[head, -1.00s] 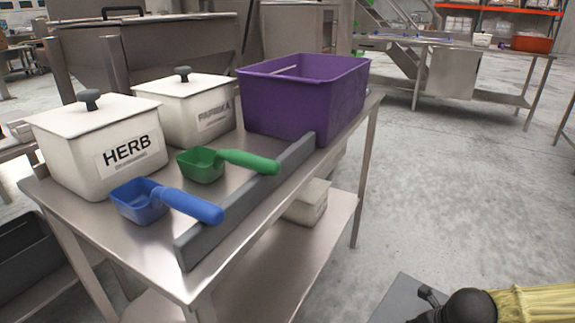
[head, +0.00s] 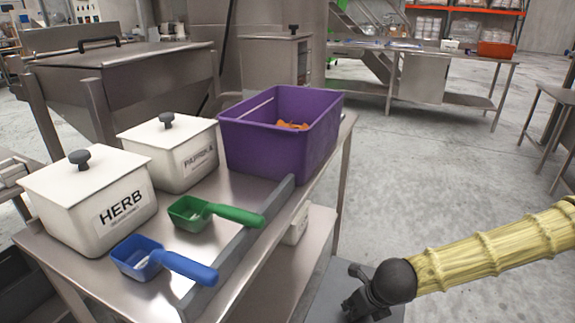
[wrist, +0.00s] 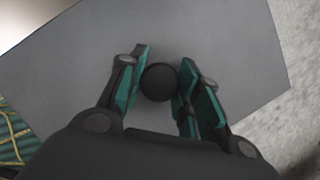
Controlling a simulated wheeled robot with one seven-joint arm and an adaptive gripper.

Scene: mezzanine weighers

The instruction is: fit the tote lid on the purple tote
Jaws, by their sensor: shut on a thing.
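The purple tote (head: 275,150) stands open at the far right end of the steel table in the head view. Orange contents (head: 292,125) show inside it. My gripper (head: 357,303) is at the bottom of the head view, to the right of the table and nearer than the tote. In the wrist view my gripper (wrist: 158,85) is shut on a round black knob (wrist: 158,83) on the flat grey tote lid (wrist: 235,45). Part of the lid (head: 330,302) also shows under my gripper in the head view. The lid is apart from the tote.
A grey raised rail (head: 245,240) runs along the table's near right edge. Blue (head: 140,258) and green (head: 190,212) scoops lie beside it. White lidded HERB (head: 85,205) and PAPRIKA (head: 170,155) bins stand at left. Open floor (head: 430,180) lies right of the table.

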